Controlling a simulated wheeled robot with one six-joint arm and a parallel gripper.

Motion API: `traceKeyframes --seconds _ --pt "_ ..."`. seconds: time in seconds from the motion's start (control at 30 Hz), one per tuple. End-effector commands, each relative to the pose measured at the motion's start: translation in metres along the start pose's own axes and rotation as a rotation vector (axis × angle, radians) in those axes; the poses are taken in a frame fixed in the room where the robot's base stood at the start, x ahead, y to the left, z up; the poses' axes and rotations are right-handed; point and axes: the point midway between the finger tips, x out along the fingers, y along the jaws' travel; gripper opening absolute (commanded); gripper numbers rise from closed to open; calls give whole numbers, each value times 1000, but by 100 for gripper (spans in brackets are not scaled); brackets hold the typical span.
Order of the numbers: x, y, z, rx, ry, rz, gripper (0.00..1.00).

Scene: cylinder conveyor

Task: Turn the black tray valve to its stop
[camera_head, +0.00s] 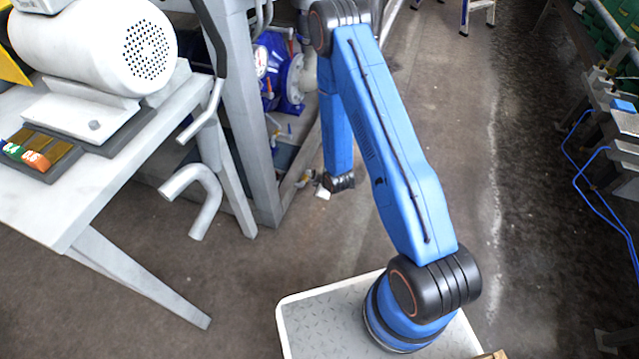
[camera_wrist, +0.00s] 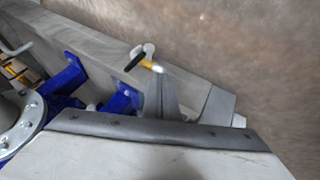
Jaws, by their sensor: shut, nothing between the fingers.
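The black valve lever (camera_wrist: 134,59) shows small in the upper middle of the wrist view, beside a yellow fitting (camera_wrist: 149,65) and a pale pipe end. My gripper (camera_wrist: 160,78) shows as grey tapering fingers in that view, shut and empty. In the picture its tips lie just below the yellow fitting; I cannot tell whether they touch it. In the head view my arm reaches down beside the grey frame, and my gripper is mostly hidden below the dark wrist. The valve is too small there to make out surely.
A grey steel frame (camera_head: 247,110) with blue pump parts (camera_head: 290,85) stands close left of my arm. A bent grey pipe (camera_head: 197,185) and a table with a white motor (camera_head: 95,45) are farther left. Open floor (camera_head: 440,85) lies right of my arm.

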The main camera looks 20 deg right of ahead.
Motion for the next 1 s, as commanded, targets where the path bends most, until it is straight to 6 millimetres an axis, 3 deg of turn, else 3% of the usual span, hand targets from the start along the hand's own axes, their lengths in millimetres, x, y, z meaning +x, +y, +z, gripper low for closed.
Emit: traceKeyframes --seconds 0.27,0.53,1.0 --pt "47 3 0 1 0 1 0" --pt "60 31 0 1 0 0 0" --pt "62 36 0 1 0 0 0"
